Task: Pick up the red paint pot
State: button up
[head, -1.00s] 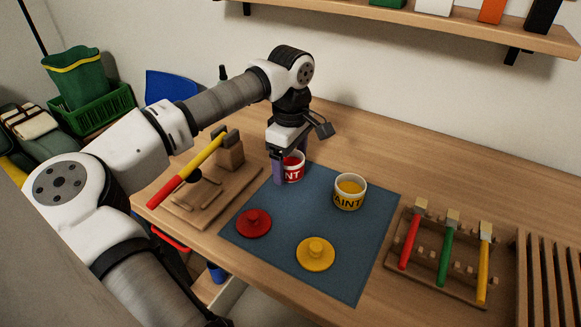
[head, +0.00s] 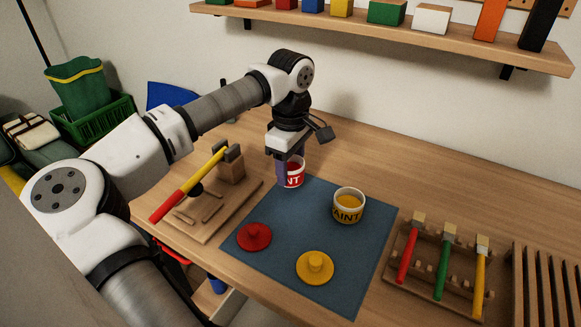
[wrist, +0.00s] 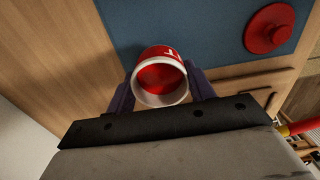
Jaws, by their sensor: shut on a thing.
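The red paint pot (head: 294,174) is a white-rimmed pot with a red label, at the back left corner of the blue mat (head: 290,273). My gripper (head: 290,166) points down over it and is shut on it. In the wrist view, the pot (wrist: 161,80) sits between the two purple fingers of my gripper (wrist: 162,90), with red paint inside. The pot looks upright; I cannot tell whether it is clear of the surface. Part of its left side is hidden by a finger in the head view.
A yellow paint pot (head: 348,206) stands to the right on the mat. A red lid (head: 254,237) and a yellow lid (head: 314,267) lie in front. A wooden rack (head: 424,287) with brushes is at right, a wooden board (head: 236,205) at left. A shelf (head: 440,44) hangs above.

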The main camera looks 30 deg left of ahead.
notch_tip(320, 180, up, 18)
jog(key=p, duration=1.1)
jog(key=shift+f, duration=0.2)
